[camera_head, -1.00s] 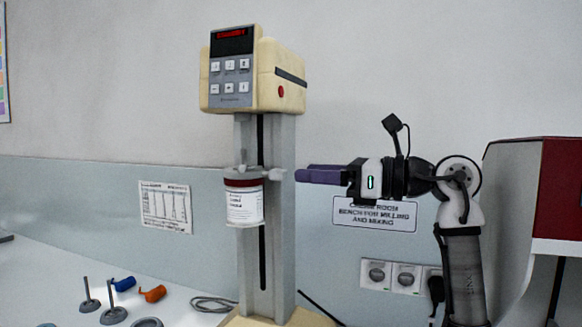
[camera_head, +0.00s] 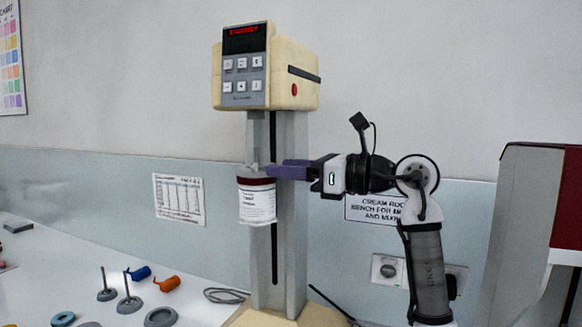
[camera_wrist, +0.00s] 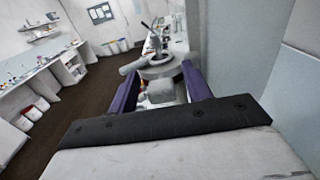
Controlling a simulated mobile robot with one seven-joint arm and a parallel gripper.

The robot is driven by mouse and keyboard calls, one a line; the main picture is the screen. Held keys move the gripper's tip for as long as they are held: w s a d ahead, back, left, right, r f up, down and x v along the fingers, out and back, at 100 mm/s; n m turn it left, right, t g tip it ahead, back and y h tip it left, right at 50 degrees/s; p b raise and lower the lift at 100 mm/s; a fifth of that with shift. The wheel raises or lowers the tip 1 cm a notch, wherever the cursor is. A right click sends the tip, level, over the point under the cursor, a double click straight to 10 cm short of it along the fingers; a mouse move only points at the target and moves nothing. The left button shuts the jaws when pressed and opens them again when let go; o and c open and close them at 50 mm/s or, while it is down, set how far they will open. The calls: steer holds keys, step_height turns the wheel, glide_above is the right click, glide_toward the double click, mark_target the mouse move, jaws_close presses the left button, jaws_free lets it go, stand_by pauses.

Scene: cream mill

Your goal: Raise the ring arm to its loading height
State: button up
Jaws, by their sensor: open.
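The cream mill has a cream head (camera_head: 300,85) with a keypad on a grey column (camera_head: 293,235). The pale ring arm (camera_head: 252,169) sits partway up the column, with a white-labelled jar (camera_head: 257,205) with a dark red top band hanging at it. My gripper (camera_head: 275,170) reaches in level from the right, its purple fingers overlapping the ring arm's right end, whose knob is hidden in the head view. In the wrist view the open fingers (camera_wrist: 160,88) stand either side of a pale rounded part, probably the knob (camera_wrist: 160,90). I cannot tell whether they touch it.
Stands with upright rods (camera_head: 128,303), a blue piece (camera_head: 140,272) and an orange piece (camera_head: 168,284) lie on the bench at left. A grey cable (camera_head: 225,295) lies by the mill's base. A grey and red cabinet (camera_head: 530,230) stands at right. The space above the ring arm, below the head, looks clear.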

jaws_close()
steer(key=shift+r+p, duration=1.2)
steer(key=shift+r, duration=0.75)
steer(key=shift+f, duration=0.1)
jaws_free()
steer(key=shift+f, duration=0.2)
